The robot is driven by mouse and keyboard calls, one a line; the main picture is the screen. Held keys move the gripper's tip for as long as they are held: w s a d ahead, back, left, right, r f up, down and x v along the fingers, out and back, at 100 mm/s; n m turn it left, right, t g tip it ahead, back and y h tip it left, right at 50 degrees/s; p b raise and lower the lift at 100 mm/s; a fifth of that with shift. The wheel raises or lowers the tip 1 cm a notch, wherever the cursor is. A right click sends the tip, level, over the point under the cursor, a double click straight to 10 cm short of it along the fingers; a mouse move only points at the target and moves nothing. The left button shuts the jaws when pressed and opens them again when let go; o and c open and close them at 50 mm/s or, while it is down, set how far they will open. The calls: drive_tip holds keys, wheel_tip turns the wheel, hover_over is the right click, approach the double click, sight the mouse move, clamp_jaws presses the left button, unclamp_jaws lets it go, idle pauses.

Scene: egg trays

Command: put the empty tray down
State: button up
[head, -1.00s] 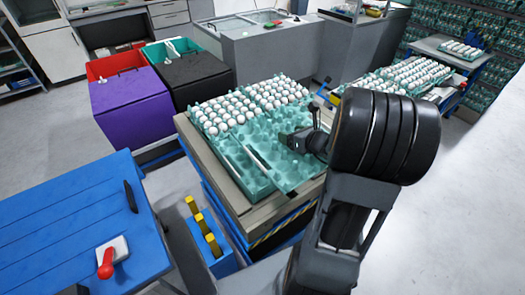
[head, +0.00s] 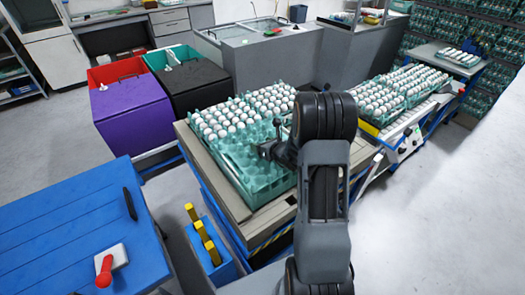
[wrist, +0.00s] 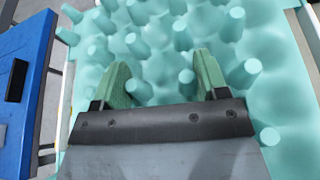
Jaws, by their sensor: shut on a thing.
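The empty tray (head: 258,182) is teal with rows of raised pegs. It lies in front of the white eggs (head: 240,112) on the wooden-topped stand, looking nearly level. I cannot tell whether it rests fully on what is below. My gripper (head: 268,150) is over the empty tray, its jaws partly hidden by my arm. In the wrist view my gripper (wrist: 160,75) has two green-padded fingers reaching down among the pegs of the teal tray (wrist: 285,95). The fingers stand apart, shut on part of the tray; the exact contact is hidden.
The stand's wooden top (head: 222,190) borders the trays. A purple bin (head: 132,115) and a black bin (head: 198,85) stand behind left. A blue table (head: 70,225) is at left front. More egg trays (head: 400,92) are at the right. Floor at right is clear.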

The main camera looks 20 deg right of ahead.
drive_tip(key=shift+f, duration=1.7)
drive_tip(key=o, duration=0.7)
drive_tip(key=shift+a+f, duration=0.1)
drive_tip(key=shift+c, duration=0.2)
drive_tip(key=o, duration=0.3)
